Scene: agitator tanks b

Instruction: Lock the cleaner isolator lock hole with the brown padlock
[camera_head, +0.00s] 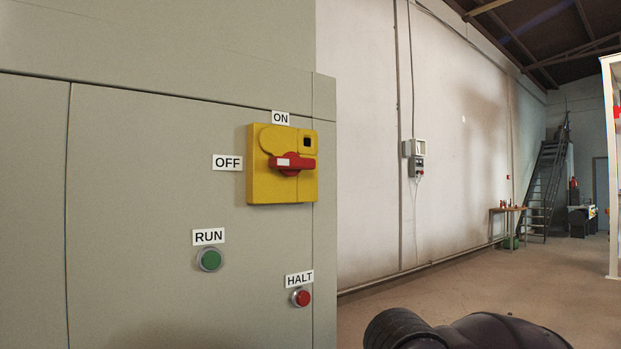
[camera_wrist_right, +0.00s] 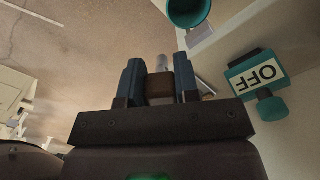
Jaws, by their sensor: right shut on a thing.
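The yellow isolator (camera_head: 283,186) is on the grey cabinet, with a red handle (camera_head: 291,164) lying level. The handle's white-marked end is toward the OFF label (camera_head: 227,162). A small dark square hole (camera_head: 307,141) shows at its upper right; I cannot tell whether this is the lock hole. In the right wrist view my right gripper (camera_wrist_right: 159,78) is shut on the brown padlock (camera_wrist_right: 159,88), with the grey shackle (camera_wrist_right: 161,63) pointing away from the gripper. The padlock is apart from the isolator, which I cannot identify in that view. My left gripper is not in view.
The cabinet also has a green RUN button (camera_head: 209,260) and a red HALT button (camera_head: 301,298). In the right wrist view, a teal fitting (camera_wrist_right: 272,106) with an OFF label and a teal round thing (camera_wrist_right: 188,10) are near the gripper. Open floor (camera_head: 480,290) lies right of the cabinet.

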